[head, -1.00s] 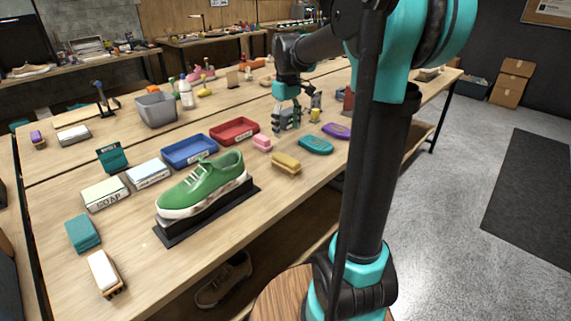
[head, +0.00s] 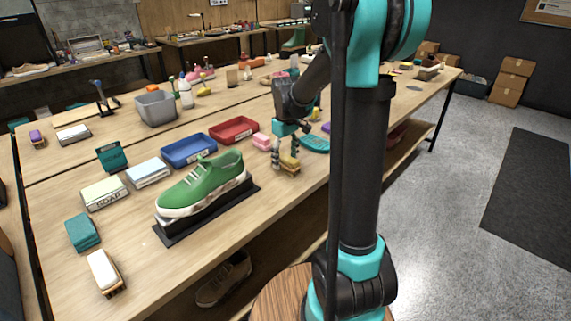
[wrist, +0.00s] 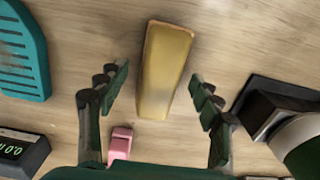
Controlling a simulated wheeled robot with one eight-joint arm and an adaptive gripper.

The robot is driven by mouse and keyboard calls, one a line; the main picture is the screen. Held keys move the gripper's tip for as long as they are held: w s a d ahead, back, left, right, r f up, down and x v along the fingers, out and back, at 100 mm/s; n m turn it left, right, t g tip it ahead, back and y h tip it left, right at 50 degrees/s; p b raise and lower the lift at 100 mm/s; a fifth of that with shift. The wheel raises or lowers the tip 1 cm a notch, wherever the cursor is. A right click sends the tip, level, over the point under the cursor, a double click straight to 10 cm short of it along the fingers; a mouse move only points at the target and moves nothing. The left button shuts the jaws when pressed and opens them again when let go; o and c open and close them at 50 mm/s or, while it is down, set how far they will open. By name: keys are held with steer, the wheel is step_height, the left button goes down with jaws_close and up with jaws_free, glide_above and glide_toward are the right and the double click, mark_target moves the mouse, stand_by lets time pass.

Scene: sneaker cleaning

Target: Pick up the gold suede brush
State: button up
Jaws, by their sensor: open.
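The gold suede brush (wrist: 165,68) lies on the wooden table in the wrist view, long and yellow, slightly tilted. My gripper (wrist: 160,95) is open, with one finger on each side of the brush and a gap to both sides. In the head view the gripper (head: 285,160) is low over the table, right of the green sneaker. The brush (head: 290,163) is partly hidden there behind a finger. I cannot tell how high the fingertips are above the table.
A teal brush (wrist: 22,52) lies left in the wrist view, with a pink block (wrist: 120,144) and a black digital display (wrist: 18,150) nearby. The green sneaker (head: 205,184) stands on a black stand (head: 214,214). Red (head: 234,130) and blue (head: 188,150) trays sit behind it.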

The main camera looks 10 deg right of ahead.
mark_target(286, 157)
steer(key=shift+f, duration=0.1)
steer(key=shift+c, duration=0.4)
steer(key=c, duration=1.3)
step_height(286, 157, up, 20)
steer(key=shift+r, duration=0.1)
